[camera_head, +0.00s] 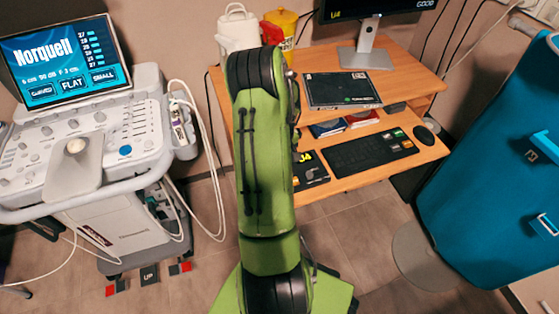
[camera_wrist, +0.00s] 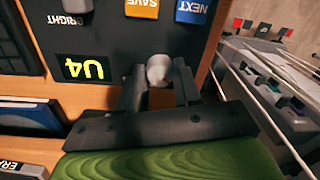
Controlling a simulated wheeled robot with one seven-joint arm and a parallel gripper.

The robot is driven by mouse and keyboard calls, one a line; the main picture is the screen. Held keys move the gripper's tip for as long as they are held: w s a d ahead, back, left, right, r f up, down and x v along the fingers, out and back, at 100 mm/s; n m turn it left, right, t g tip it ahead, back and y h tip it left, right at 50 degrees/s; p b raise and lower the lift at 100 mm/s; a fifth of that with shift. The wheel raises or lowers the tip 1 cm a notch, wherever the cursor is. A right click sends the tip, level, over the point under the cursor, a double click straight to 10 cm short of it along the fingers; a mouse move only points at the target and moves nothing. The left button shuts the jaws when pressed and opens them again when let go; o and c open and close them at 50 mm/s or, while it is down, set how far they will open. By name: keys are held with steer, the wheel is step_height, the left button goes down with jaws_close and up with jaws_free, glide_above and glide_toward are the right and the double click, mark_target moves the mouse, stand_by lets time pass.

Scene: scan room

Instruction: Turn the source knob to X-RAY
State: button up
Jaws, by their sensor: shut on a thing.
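A pale grey rounded knob (camera_wrist: 158,69) stands on a dark panel (camera_wrist: 110,35) in the wrist view. My gripper (camera_wrist: 160,82) has one dark finger on each side of the knob and is shut on it. No X-RAY label or pointer on the knob is readable, so its setting cannot be told. The panel bears a yellow U4 label (camera_wrist: 86,68). In the head view the panel (camera_head: 312,174) lies at the left front of the wooden desk, and my green arm hides the knob and gripper.
On the desk (camera_head: 330,55) are a keyboard (camera_head: 368,153), a mouse (camera_head: 424,135) and a monitor (camera_head: 380,8). An ultrasound cart (camera_head: 110,215) stands left, a teal padded piece (camera_head: 490,150) right.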

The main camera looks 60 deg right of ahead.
steer(key=o, duration=1.1)
steer(key=shift+c, duration=0.2)
step_height(320, 180, up, 16)
steer(key=p, duration=0.4)
steer(key=shift+s+d+p, duration=0.15)
steer(key=shift+d+p, duration=0.15)
steer(key=shift+p, duration=0.1)
steer(key=shift+f, duration=0.15)
